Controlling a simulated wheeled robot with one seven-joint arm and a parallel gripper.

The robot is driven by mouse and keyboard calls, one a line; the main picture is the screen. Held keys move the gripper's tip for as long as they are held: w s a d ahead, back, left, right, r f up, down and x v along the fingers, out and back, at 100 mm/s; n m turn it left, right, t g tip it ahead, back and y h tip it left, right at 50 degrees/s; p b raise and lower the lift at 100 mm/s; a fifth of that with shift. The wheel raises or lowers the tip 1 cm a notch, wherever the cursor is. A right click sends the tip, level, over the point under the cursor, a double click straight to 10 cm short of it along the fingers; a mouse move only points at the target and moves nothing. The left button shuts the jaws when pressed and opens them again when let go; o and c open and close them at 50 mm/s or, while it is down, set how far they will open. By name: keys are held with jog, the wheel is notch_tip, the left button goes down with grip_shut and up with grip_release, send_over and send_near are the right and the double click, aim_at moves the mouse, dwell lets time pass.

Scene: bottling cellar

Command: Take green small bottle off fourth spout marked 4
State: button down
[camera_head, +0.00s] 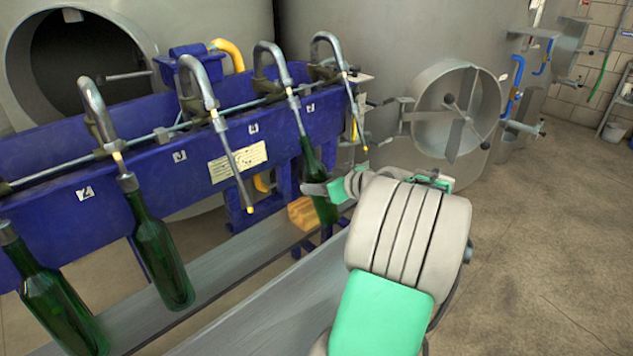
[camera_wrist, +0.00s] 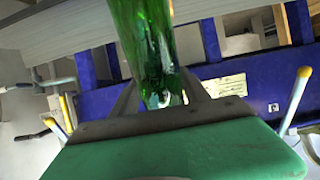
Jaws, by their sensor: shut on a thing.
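A green bottle (camera_head: 318,170) hangs under the spout (camera_head: 274,62) above the label 4 (camera_head: 253,128). The spout's thin tube runs down to the bottle's mouth and appears to go into its neck. My gripper (camera_head: 318,189) comes from the right and is shut on this bottle's body. In the wrist view my gripper (camera_wrist: 160,98) has a finger on each side of the green glass (camera_wrist: 145,45). The bottle's neck is out of the wrist view's clear sight.
Spouts 3 (camera_head: 195,85) and the far right one (camera_head: 326,45) have bare, yellow-tipped tubes. Other green bottles (camera_head: 158,250) (camera_head: 58,300) stand to the left. A grey rail (camera_head: 215,275) runs below. Open floor lies to the right.

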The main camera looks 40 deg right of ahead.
jog(key=shift+s+d+f+b, duration=0.1)
jog(key=shift+s+f+b, duration=0.9)
jog(key=shift+f+b, duration=1)
jog(key=shift+s+a+f+b, duration=0.1)
jog(key=shift+s+f+b, duration=1.25)
jog(key=shift+f, duration=1.1)
jog(key=shift+s+d+f+b, duration=0.1)
jog(key=shift+s+f+b, duration=0.6)
jog(key=shift+f+b, duration=1.45)
jog(key=f+p+v, duration=0.1)
jog(key=v, duration=0.6)
jog(key=shift+s+p, duration=0.35)
jog(key=shift+p, duration=0.05)
